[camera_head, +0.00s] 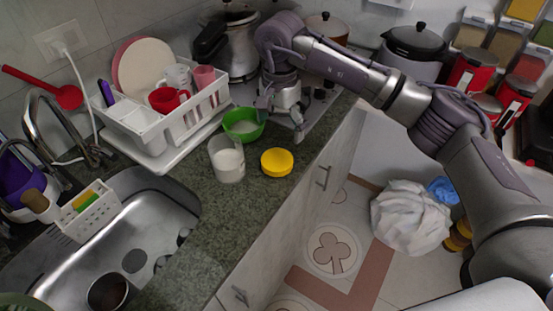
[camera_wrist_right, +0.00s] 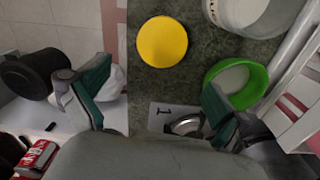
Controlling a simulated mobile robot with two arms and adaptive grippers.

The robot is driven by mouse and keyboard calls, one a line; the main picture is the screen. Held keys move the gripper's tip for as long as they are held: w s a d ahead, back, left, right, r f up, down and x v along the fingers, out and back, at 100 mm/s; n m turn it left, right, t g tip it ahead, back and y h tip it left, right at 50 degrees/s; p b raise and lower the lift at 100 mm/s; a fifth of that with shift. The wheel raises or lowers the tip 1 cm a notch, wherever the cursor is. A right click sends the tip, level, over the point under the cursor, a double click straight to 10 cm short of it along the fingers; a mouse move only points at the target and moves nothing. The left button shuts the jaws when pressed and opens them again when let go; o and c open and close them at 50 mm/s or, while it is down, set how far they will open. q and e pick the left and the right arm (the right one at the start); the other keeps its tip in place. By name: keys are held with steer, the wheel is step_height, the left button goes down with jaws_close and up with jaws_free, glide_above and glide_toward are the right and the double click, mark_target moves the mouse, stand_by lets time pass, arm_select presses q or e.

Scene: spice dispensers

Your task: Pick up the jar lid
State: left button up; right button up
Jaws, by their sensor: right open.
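The yellow jar lid (camera_head: 277,162) lies flat on the dark green stone counter, near its front edge. It also shows in the right wrist view (camera_wrist_right: 162,42), at the top, beyond my fingertips. The clear jar with white contents (camera_head: 227,160) stands just left of the lid. My right gripper (camera_head: 281,122) is above the counter, behind the lid and apart from it. Its two fingers are spread with nothing between them, as the right wrist view (camera_wrist_right: 157,100) also shows. My left gripper is not in view.
A green bowl with white contents (camera_head: 244,124) sits close beside my right gripper. A white dish rack (camera_head: 165,125) with cups and plates stands at the left. The sink (camera_head: 150,215) lies in front. The counter right of the lid drops to the floor.

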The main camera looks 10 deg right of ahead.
glide_above(277, 159)
steer(key=f, duration=0.3)
steer(key=f+p, duration=0.1)
steer(key=f, duration=0.1)
steer(key=shift+w+d+f, duration=0.15)
steer(key=shift+w+d, duration=0.05)
steer(key=shift+d, duration=0.1)
steer(key=f, duration=0.1)
steer(key=f+p, duration=0.1)
steer(key=f, duration=0.1)
steer(key=f+p, duration=0.1)
steer(key=shift+s+a+f, duration=0.3)
steer(key=shift+f, duration=0.45)
steer(key=shift+c, duration=0.3)
steer(key=c, duration=0.8)
steer(key=shift+r, duration=0.15)
